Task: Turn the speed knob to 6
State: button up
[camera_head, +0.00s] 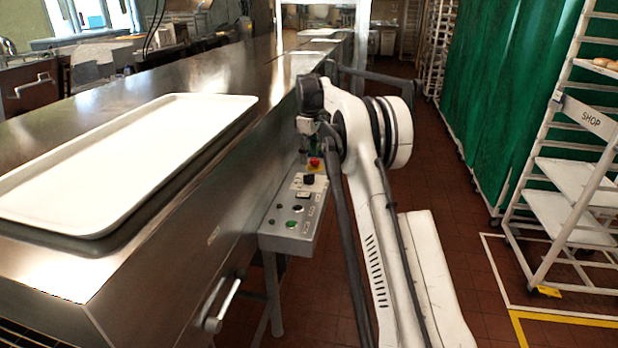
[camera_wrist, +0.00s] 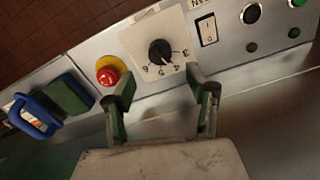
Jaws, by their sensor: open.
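The speed knob (camera_wrist: 160,51) is black and round on a white dial plate (camera_wrist: 141,38). The numbers 3, 4, 5 and 6 show along the plate's lower edge; where the pointer stands is too small to tell surely. My gripper (camera_wrist: 160,78) is open and empty. Its two green-padded fingers point at the panel, spread to the left and right below the knob in the wrist view, with no visible contact. In the head view the black knob (camera_head: 308,180) sits on the grey control panel (camera_head: 284,208), and my wrist hangs over the panel's far end.
A red emergency button (camera_wrist: 109,76) on a yellow base is close left of the dial. A white rocker switch (camera_wrist: 207,29) and a black button (camera_wrist: 251,13) lie right. A blue-framed item (camera_wrist: 34,117) is at far left. A steel counter (camera_head: 215,75) with a white tray (camera_head: 120,155) borders the panel.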

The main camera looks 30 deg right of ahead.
aim_at(309, 175)
notch_tip(309, 175, down, 9)
jog(key=shift+r+b, duration=0.2)
jog(key=shift+b, duration=0.35)
jog(key=c, duration=1.1)
